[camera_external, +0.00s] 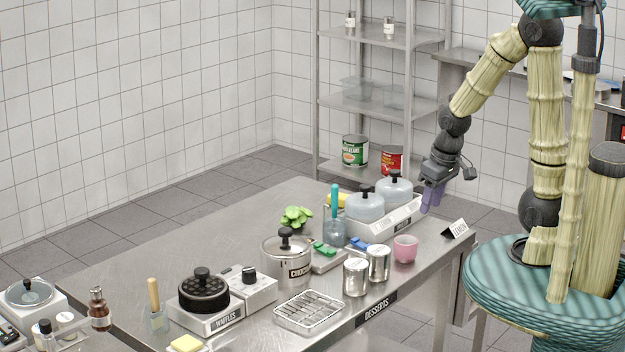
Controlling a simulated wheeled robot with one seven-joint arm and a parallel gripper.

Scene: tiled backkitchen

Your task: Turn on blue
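A small blue part (358,243) lies on the steel table, just left of the white warmer and in front of it. A green part (324,249) sits on a light flat base to its left. Both are small, and I cannot tell whether they are switches. My gripper (432,198) has purple fingers pointing down at the right end of the white warmer. It is to the right of the blue part and apart from it. The fingers appear close together, and I see nothing held. Their gap is too small to judge.
The steel table (170,225) carries a white two-pot warmer (388,226), a steel pot (287,262), two metal cans (356,277), a pink cup (405,249), a wire rack (309,312) and a waffle maker (203,292). The table's back left area is clear.

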